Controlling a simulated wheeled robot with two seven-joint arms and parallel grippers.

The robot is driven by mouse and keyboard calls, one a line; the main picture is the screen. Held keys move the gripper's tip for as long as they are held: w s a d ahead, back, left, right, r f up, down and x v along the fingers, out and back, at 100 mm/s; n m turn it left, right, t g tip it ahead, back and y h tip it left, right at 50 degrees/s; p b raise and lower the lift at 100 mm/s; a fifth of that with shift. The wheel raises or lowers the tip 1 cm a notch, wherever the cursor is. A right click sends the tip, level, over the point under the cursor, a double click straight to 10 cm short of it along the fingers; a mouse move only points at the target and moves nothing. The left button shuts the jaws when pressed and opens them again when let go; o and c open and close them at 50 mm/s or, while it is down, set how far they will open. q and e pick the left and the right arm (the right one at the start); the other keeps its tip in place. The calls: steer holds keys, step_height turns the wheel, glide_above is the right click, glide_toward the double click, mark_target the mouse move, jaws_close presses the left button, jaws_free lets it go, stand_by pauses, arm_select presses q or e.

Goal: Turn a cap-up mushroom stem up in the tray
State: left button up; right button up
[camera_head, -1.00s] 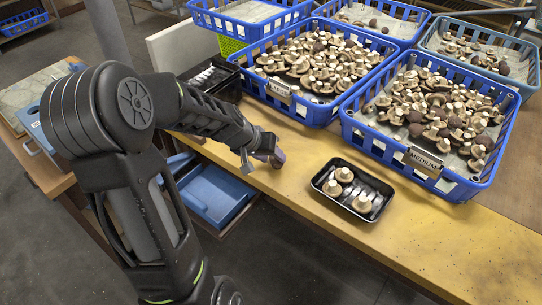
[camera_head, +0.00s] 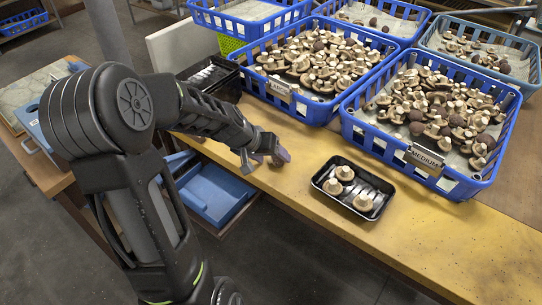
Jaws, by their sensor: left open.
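A small black tray (camera_head: 327,192) sits on the yellow bench top. Three brown mushrooms lie in it: one at the back (camera_head: 345,173), one at the left (camera_head: 333,187) and one at the front right (camera_head: 363,203). Pale stems seem to show upward on them, but they are too small to be sure of each one. My left gripper (camera_head: 264,158) is open above the bench, to the left of the tray and apart from it. No mushroom shows clearly between its fingers. My right gripper is not in view.
Blue crates full of mushrooms stand behind the tray, one labelled MEDIUM (camera_head: 425,160) at right and another (camera_head: 279,88) at left. A stack of black trays (camera_head: 213,75) is at the back left. The bench front right (camera_head: 440,245) is clear.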

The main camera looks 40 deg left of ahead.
arm_select(q)
steer(key=v, duration=0.7)
steer(key=shift+s+r+p, duration=0.2)
steer(key=shift+r+p, duration=0.1)
steer(key=shift+r, duration=0.05)
